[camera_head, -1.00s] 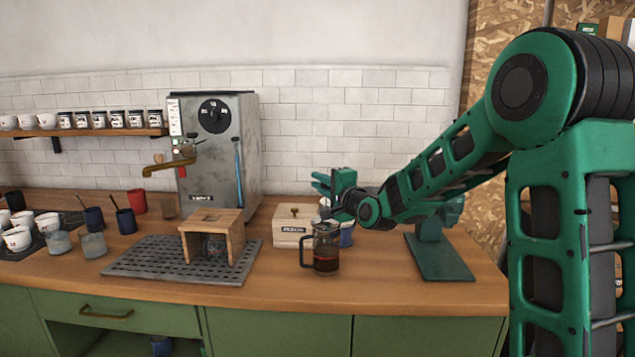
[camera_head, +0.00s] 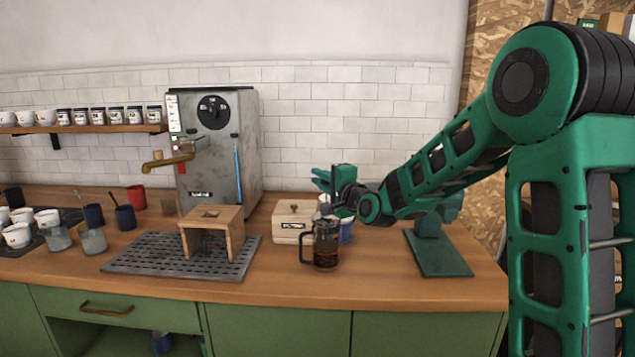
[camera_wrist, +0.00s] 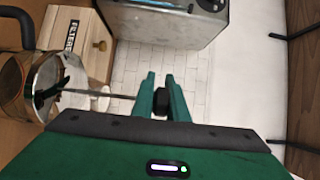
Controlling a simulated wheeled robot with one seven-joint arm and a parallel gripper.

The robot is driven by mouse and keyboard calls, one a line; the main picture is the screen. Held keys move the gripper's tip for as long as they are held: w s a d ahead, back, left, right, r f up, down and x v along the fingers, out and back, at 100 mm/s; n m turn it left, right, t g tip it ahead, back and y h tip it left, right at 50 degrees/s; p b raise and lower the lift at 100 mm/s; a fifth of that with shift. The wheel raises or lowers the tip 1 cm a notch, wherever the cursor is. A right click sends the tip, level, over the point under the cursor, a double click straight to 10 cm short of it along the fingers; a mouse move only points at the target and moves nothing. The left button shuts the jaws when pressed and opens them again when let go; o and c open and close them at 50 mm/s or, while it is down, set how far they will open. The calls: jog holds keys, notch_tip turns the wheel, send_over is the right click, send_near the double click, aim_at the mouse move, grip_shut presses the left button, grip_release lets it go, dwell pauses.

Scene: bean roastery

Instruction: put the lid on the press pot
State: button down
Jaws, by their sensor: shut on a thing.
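The press pot (camera_head: 326,253) is a glass jug with a dark handle and dark brown contents. It stands upright on the wooden counter. It also shows at the left of the wrist view (camera_wrist: 13,88). The shiny round lid (camera_wrist: 47,72) is at the pot's mouth, with a thin rod running from it to a black knob (camera_wrist: 160,103). My gripper (camera_wrist: 160,82) is shut on this knob, and in the head view my gripper (camera_head: 322,180) is above the pot. I cannot tell whether the lid is fully seated on the rim.
A wooden filter box (camera_head: 290,222) stands close behind and left of the pot. A wooden stand (camera_head: 228,228) on a perforated tray (camera_head: 140,262) is further left. The counter's front edge (camera_head: 400,292) is near.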

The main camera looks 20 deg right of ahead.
jog(key=shift+f, duration=0.65)
dwell(1.3)
jog(key=c, duration=1.7)
grip_release()
jog(key=shift+o, duration=0.2)
jog(key=v, duration=1)
jog(key=shift+s, duration=0.3)
jog(key=shift+d, duration=0.1)
